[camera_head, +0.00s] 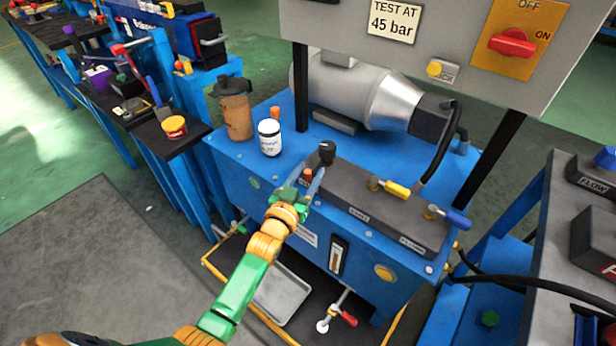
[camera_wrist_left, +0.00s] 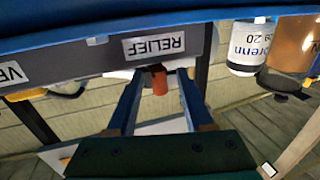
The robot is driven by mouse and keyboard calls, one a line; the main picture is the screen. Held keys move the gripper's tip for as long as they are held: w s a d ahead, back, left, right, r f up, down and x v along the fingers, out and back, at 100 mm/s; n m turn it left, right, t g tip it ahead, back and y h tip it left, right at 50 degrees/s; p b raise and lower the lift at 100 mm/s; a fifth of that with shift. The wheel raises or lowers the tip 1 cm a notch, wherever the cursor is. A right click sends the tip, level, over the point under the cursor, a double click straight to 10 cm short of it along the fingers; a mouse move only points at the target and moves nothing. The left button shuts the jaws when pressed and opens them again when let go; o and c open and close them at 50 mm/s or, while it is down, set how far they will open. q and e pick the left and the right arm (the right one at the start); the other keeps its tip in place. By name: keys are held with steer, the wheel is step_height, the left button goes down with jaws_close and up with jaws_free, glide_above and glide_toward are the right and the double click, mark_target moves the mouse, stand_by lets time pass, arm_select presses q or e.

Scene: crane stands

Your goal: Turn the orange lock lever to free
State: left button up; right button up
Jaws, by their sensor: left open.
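My left gripper (camera_head: 307,180) is at the left end of the dark valve block on the blue power unit. Its two fingers stand apart. A small orange piece (camera_head: 307,173), likely the lock lever, shows between the fingertips, just below a black knob (camera_head: 326,152). In the left wrist view the orange piece (camera_wrist_left: 160,83) is between the open fingers of the left gripper (camera_wrist_left: 159,78), with a visible gap on each side. It sits beside the plate marked RELIEF (camera_wrist_left: 153,46). Its lock position cannot be told. My right gripper is out of view.
A white bottle (camera_head: 269,138) and a brown shaker (camera_head: 233,110) stand left of the valve block. A grey motor (camera_head: 360,90) and a control panel (camera_head: 440,40) are behind.

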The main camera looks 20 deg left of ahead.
arm_select(q)
jaws_close()
stand_by(1.4)
